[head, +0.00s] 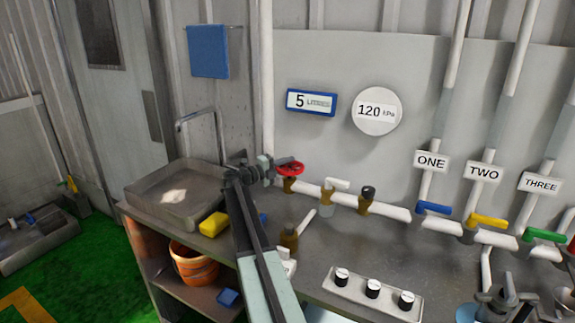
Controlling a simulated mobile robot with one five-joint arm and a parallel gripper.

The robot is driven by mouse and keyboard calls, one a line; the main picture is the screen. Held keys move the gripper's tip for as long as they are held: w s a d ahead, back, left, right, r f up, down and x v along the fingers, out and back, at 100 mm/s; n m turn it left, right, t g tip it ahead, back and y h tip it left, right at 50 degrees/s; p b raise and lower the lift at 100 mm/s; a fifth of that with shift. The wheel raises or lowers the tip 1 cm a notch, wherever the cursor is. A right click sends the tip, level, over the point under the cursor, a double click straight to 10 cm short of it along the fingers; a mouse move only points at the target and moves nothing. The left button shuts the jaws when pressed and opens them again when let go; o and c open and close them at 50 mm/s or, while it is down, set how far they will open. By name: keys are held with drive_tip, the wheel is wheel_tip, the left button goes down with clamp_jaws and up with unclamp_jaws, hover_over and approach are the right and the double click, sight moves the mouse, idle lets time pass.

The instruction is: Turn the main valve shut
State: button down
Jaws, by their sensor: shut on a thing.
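A red round valve handwheel (291,168) sits on a brass body at the left end of the white pipe (310,188) along the wall; I take it for the main valve. My gripper (272,165) is at the left edge of the red wheel, with its fingers reaching the rim. The gripper is shut on the wheel, though the fingertips are small and partly hidden. My arm comes up from the bottom of the view and covers part of the bench.
A sink (180,195) with a tap and a yellow sponge (213,224) are left of my arm. Blue (433,208), yellow (487,221) and green (545,235) lever valves are to the right. A panel with three knobs (372,290) stands in front. An orange bucket (194,265) is below.

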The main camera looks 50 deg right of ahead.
drive_tip(key=shift+s, duration=0.1)
drive_tip(key=c, duration=1.4)
unclamp_jaws()
drive_tip(key=shift+o, duration=0.2)
drive_tip(key=w+a, duration=0.1)
drive_tip(key=a, duration=0.6)
drive_tip(key=shift+w+a, duration=0.3)
